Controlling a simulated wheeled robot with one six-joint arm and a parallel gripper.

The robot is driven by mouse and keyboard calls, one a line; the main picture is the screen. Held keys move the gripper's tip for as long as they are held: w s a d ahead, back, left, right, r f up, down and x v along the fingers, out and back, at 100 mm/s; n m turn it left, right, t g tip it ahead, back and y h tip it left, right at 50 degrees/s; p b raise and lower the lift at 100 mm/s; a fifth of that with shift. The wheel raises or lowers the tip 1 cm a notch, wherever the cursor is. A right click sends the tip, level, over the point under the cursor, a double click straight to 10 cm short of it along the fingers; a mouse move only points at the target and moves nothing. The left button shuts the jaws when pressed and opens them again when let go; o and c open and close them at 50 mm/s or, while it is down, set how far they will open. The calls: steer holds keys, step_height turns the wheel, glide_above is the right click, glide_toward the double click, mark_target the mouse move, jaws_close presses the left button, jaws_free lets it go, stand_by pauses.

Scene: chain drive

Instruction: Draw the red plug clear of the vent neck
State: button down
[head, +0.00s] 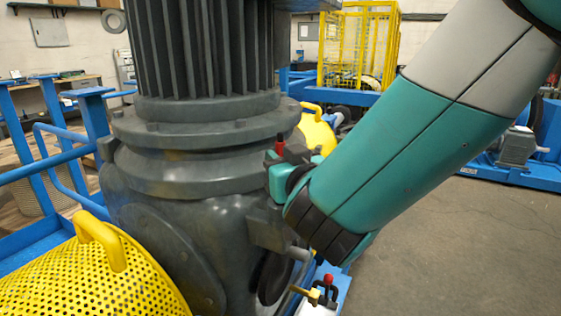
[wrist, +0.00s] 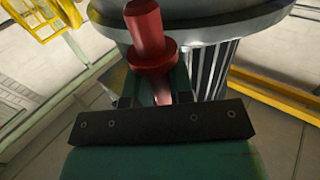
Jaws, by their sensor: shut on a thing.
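The red plug (head: 280,146) shows as a small red stub above my gripper (head: 284,160), beside the flange of the grey gear housing. In the wrist view the plug (wrist: 149,40) has a round head, a wider collar and a narrower shank below. My gripper (wrist: 155,92) is shut on the plug, with its jaws at the shank under the collar. The plug leans a little to the left in the wrist view. I cannot make out the vent neck in either view, nor tell whether the plug's lower end touches it.
The grey housing with its finned motor (head: 205,50) stands close to the left of my gripper. Yellow perforated guards (head: 110,285) and blue rails (head: 95,120) lie around it. A small red-topped fitting (head: 328,280) sits below my wrist. Open floor (head: 450,250) lies at the right.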

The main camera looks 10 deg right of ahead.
mark_target(282, 143)
steer(key=shift+r+p, duration=1.3)
steer(key=shift+r, duration=0.55)
